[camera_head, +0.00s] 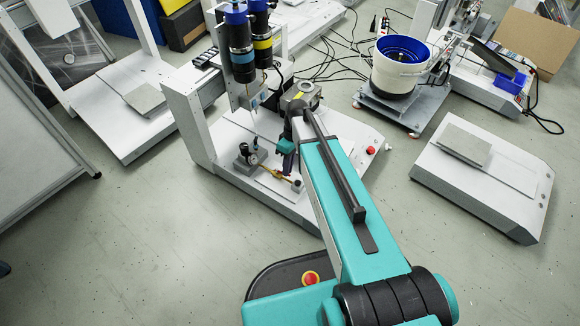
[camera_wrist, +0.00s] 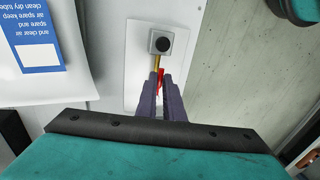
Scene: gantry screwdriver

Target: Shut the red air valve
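The red air valve handle (camera_wrist: 161,77) shows in the wrist view at the tips of my gripper (camera_wrist: 160,82), with part of it between the two dark purple fingers. The fingers are a narrow gap apart; I cannot tell whether they press on the handle. The handle sits by a brass pipe (camera_wrist: 156,63), which leads to a grey block with a round black top (camera_wrist: 162,41). In the head view the brass air line (camera_head: 273,173) lies on the white machine base, next to a gauge (camera_head: 252,159). My gripper (camera_head: 288,168) points down beside it, partly hidden by my arm.
The gantry's screwdriver unit (camera_head: 240,50) stands behind the air line. A red button (camera_head: 371,150) sits on the base at right. A blue and white printed label (camera_wrist: 30,35) lies left in the wrist view. A white bowl feeder (camera_head: 398,68) and another white base (camera_head: 490,175) stand further right.

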